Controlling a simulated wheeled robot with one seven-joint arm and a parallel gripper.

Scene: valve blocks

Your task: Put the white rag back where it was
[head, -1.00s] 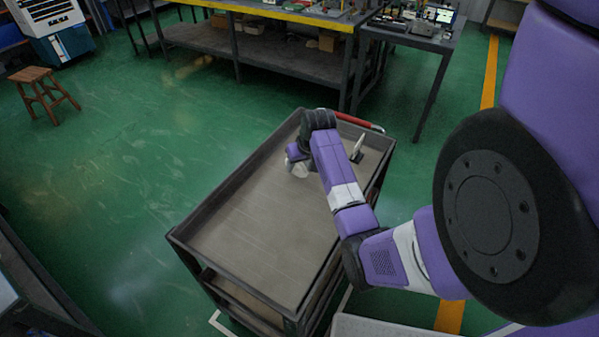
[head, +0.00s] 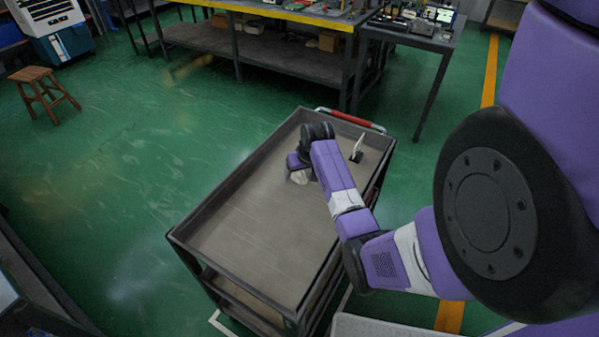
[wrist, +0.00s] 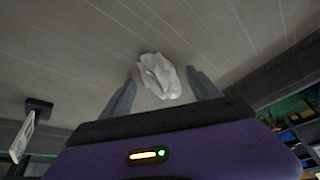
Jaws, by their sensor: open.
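The white rag (wrist: 159,76) is a crumpled bundle on the grey top of the cart. In the wrist view it shows just beyond and between the two fingers of my gripper (wrist: 161,88), which are apart. In the head view the rag (head: 299,177) shows only in part, below my wrist. My gripper's fingers are hidden there by the arm. I cannot tell whether the fingers touch the rag. The cart (head: 235,240) has a raised rim, and its top is otherwise mostly bare.
A small upright white sign on a dark base (head: 357,150) stands near the cart's far right corner. A red handle (head: 350,119) runs along the cart's far end. A workbench (head: 270,15) with items stands behind, and a wooden stool (head: 42,92) is at left.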

